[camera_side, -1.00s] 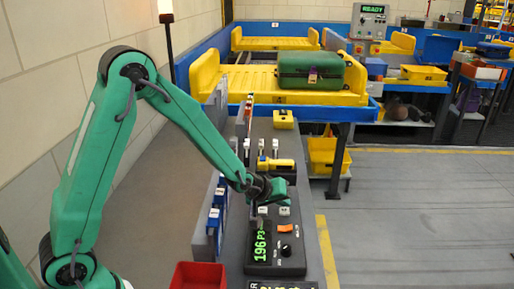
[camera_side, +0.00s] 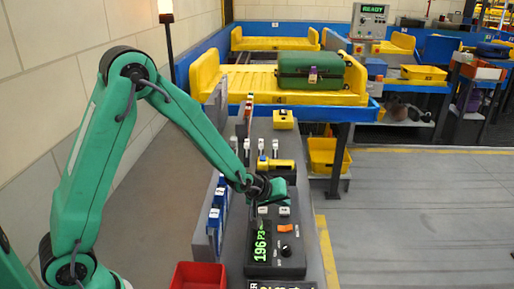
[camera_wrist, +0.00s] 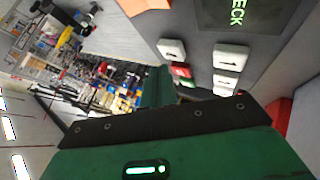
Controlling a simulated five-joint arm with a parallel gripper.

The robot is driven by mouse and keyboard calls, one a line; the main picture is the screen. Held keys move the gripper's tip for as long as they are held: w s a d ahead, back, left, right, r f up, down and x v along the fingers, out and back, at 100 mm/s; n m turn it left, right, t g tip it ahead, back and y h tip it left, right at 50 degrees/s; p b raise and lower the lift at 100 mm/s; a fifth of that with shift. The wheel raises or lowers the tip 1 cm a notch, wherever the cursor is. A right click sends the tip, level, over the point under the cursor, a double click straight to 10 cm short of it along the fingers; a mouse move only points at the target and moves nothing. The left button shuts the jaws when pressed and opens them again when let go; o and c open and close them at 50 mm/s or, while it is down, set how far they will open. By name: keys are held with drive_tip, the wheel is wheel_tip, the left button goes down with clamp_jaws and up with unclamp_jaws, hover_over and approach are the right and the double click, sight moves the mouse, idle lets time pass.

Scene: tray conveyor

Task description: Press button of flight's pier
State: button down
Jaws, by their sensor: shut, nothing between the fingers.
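My gripper (camera_side: 278,190) is shut and empty, low over the far end of the dark control box (camera_side: 276,265) in the side view. The box's green display (camera_side: 261,242) reads "196 P3". White buttons (camera_side: 284,211) sit just on the near side of the gripper, and the gripper hides part of that area. In the wrist view, the closed jaws (camera_wrist: 158,86) point toward white buttons (camera_wrist: 172,49) and a red button (camera_wrist: 181,71). More white buttons (camera_wrist: 231,57) lie to their right. I cannot tell whether the jaws touch any button. The green suitcase (camera_side: 309,71) carries a tag.
The suitcase lies on a yellow tray (camera_side: 235,80) on the conveyor. An orange switch (camera_side: 286,228) and a black knob (camera_side: 286,251) are on the box. A yellow-handled device (camera_side: 276,164) and small levers stand beyond the gripper. A red bin (camera_side: 199,276) is at the front.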

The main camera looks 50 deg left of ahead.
sight(282, 212)
drive_tip(key=shift+f, duration=0.85)
idle(1.2)
drive_tip(key=shift+r, duration=0.85)
drive_tip(key=shift+r, duration=0.1)
drive_tip(key=shift+r, duration=2.45)
